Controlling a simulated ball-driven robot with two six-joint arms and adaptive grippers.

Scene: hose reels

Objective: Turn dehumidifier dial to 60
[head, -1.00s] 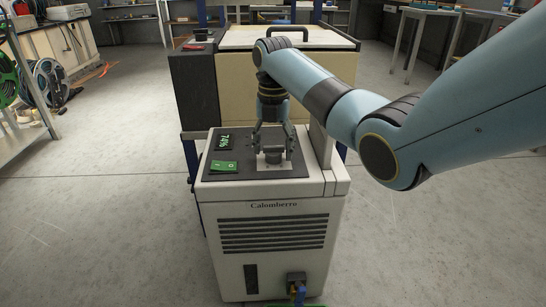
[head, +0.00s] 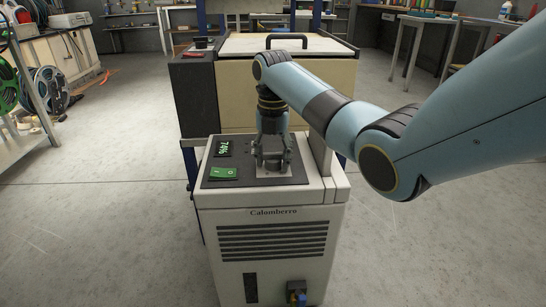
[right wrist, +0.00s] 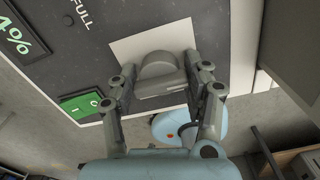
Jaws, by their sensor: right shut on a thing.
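The dehumidifier (head: 273,235) is a pale cabinet with a dark top panel and a louvred front marked Calomberro. Its grey dial (right wrist: 160,70) sits on a pale square plate in the right wrist view. My right gripper (head: 272,160) comes down from above with its fingers shut on the dial, one on each side; they partly hide it in the head view. The lit display (head: 223,147) appears to read 74%. A green switch (head: 223,173) lies in front of it and also shows in the right wrist view (right wrist: 80,103). My left gripper is not in view.
A larger cream and dark cabinet (head: 280,90) stands right behind the dehumidifier. Hose reels (head: 45,90) are on the floor and shelf at the left. A workbench (head: 425,35) stands at the back right. The floor on both sides is open.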

